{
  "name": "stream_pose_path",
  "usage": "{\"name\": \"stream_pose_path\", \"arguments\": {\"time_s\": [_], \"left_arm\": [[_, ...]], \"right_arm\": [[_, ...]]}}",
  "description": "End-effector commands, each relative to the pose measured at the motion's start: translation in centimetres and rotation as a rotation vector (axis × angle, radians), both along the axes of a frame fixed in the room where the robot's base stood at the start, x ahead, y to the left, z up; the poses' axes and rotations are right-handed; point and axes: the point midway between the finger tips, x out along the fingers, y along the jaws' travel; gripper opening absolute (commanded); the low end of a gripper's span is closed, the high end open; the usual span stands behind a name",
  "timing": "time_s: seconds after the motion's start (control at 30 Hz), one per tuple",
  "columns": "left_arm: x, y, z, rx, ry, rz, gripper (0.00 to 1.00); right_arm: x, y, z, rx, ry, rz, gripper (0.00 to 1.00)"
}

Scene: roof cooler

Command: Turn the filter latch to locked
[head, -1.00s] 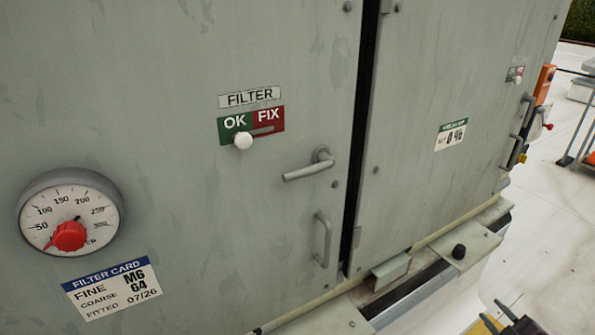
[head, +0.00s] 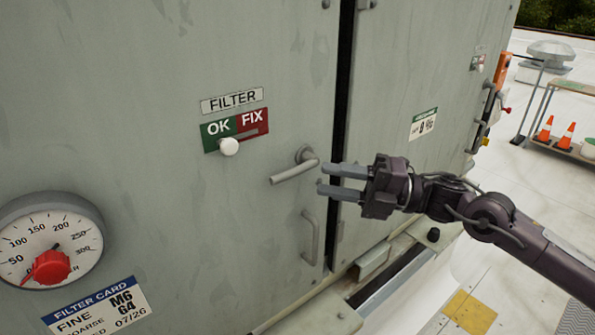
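The filter latch (head: 294,172) is a grey lever handle on the cabinet door, right of and below the FILTER sign (head: 232,101). Its lever points left and slightly down from its round pivot. My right gripper (head: 331,180) is open and empty, its two fingers pointing left, just right of the latch's pivot in the picture. Whether a finger touches the door or latch cannot be told. My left gripper is not in view.
An OK/FIX slider with a white knob (head: 229,146) sits at OK. A fixed pull handle (head: 310,238) is below the latch. A gauge (head: 48,240) with a red pointer and a filter card (head: 97,309) are lower left. Orange cones (head: 566,136) stand on a cart far right.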

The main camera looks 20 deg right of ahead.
Motion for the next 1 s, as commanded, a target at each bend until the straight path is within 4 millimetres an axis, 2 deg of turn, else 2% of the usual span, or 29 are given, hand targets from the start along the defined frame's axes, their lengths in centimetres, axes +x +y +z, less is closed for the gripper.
{"name": "stream_pose_path", "arguments": {"time_s": [0.17,0.5,0.9,1.0], "left_arm": [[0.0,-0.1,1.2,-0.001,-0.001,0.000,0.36],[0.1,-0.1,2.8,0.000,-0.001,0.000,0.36],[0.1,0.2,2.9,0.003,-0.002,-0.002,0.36],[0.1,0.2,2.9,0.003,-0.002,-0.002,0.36]], "right_arm": [[0.9,1.7,0.8,0.004,-0.004,-0.002,0.36],[2.3,4.8,1.0,0.002,-0.002,-0.002,0.36],[2.5,5.4,0.7,-0.001,0.000,-0.001,0.36],[2.5,5.4,0.7,-0.001,0.000,-0.001,0.24]]}}
